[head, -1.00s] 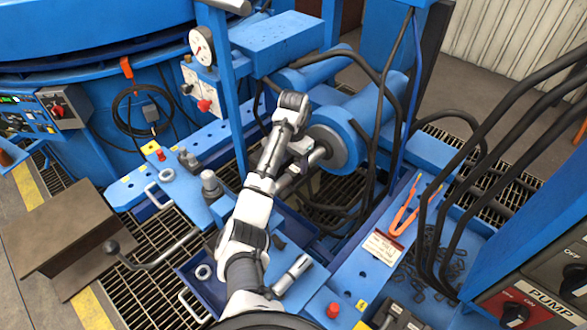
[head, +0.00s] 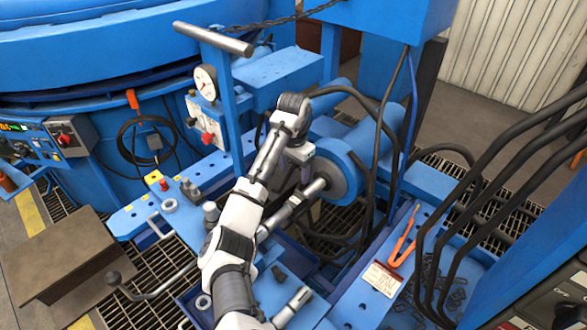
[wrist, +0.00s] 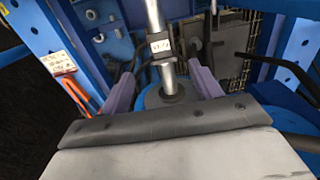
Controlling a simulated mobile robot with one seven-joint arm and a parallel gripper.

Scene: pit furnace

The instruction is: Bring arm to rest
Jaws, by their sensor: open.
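My white and grey arm (head: 240,215) reaches up from the bottom middle of the head view and bends down at its far end, in front of a blue cylinder (head: 345,168). The fingers are hard to make out there. In the wrist view, my gripper (wrist: 160,72) has its two purple fingers spread wide apart. A silver rod (wrist: 153,18) with a small white label runs through the gap between them in the picture. I cannot tell whether it is truly between the fingers. The same rod seems to show in the head view (head: 311,189), running to the blue cylinder.
Black hoses (head: 385,130) hang right of the arm, with thicker ones nearer the right edge. Orange tongs (head: 403,240) lie on a blue bench. A gauge (head: 205,78) post stands close on the left. A brown metal block (head: 70,255) stands at lower left.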

